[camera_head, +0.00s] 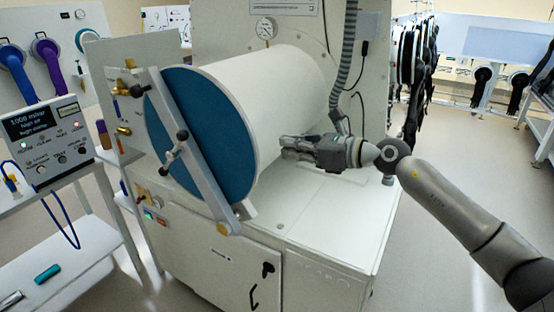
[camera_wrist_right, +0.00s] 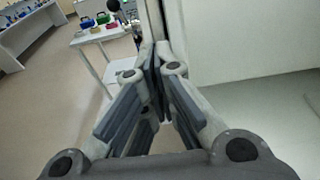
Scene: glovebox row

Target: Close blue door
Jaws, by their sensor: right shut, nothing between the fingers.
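The blue door (camera_head: 191,125) is a round blue disc at the left end of a big white cylinder (camera_head: 272,95) in the head view. It looks flush with the cylinder's rim, with no gap that I can make out. A grey bar (camera_head: 200,167) with a black-knobbed handle (camera_head: 174,150) runs slantwise across it. My right gripper (camera_head: 283,147) is shut and empty, at the right side of the cylinder, pointing left. Whether it touches the cylinder is unclear. In the wrist view its fingertips (camera_wrist_right: 161,52) meet beside a pale surface. My left gripper is not in view.
The cylinder rests over a white cabinet (camera_head: 215,255) with a bare top at right. A control box (camera_head: 50,140) stands on a white cart (camera_head: 60,250) at left. A grey hose (camera_head: 347,60) hangs behind my gripper. Open floor (camera_head: 450,150) lies at right.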

